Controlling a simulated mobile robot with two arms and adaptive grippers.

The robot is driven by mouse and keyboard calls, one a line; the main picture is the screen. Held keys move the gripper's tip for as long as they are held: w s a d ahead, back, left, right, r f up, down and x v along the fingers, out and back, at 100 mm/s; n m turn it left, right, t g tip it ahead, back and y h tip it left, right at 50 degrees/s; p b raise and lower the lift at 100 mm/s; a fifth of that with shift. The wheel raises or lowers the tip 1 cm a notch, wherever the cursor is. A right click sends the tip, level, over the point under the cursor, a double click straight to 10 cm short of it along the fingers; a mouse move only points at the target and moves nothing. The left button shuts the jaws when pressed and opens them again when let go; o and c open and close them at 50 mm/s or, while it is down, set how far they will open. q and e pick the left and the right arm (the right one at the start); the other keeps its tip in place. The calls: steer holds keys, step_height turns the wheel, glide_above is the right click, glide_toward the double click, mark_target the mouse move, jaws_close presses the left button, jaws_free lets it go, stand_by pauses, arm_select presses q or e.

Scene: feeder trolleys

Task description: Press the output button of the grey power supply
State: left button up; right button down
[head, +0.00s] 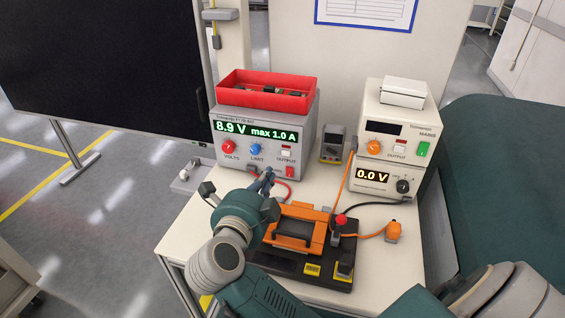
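The grey power supply (224,151) stands at the back left of the table, its green display reading 8.9 V and max 1.0 A. Its output button (286,153) is a small pale button above the OUTPUT label, right of the red and blue knobs, and is unobstructed. My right gripper (266,178) is in front of the lower front panel, below and left of the button and apart from it. Its slim dark fingers look close together and hold nothing visible. My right wrist hides part of the table. My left gripper is not in view.
A red bin (262,101) with small parts sits on the grey supply. A cream supply (398,123) stands on a unit reading 0.0 V (378,181) at right. A multimeter (332,144) stands between. An orange fixture (300,232) and cables occupy the front of the table.

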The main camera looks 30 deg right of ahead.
mark_target(286, 154)
steer(key=shift+s+a+f+g+y, duration=0.2)
steer(key=shift+f+g+y, duration=0.1)
steer(key=shift+f, duration=0.25)
steer(key=shift+s+a+f+g+y, duration=0.1)
steer(key=shift+s+f+g+y, duration=0.15)
steer(key=shift+f, duration=0.3)
steer(key=shift+w+d, duration=0.1)
steer(key=shift+w, duration=0.05)
steer(key=p+x, duration=0.1)
steer(key=x, duration=0.3)
steer(key=r+x, duration=0.1)
steer(key=x, duration=0.4)
steer(key=p+x, duration=0.1)
steer(key=x, duration=0.3)
steer(key=shift+w+d+p, duration=0.2)
steer(key=shift+d+p, duration=0.15)
steer(key=shift+d, duration=0.15)
steer(key=shift+w+d+r+h+p, duration=0.25)
steer(key=shift+w+d+p, duration=0.15)
steer(key=shift+d+p, duration=0.2)
steer(key=shift+a+r, duration=0.1)
steer(key=shift+a, duration=0.05)
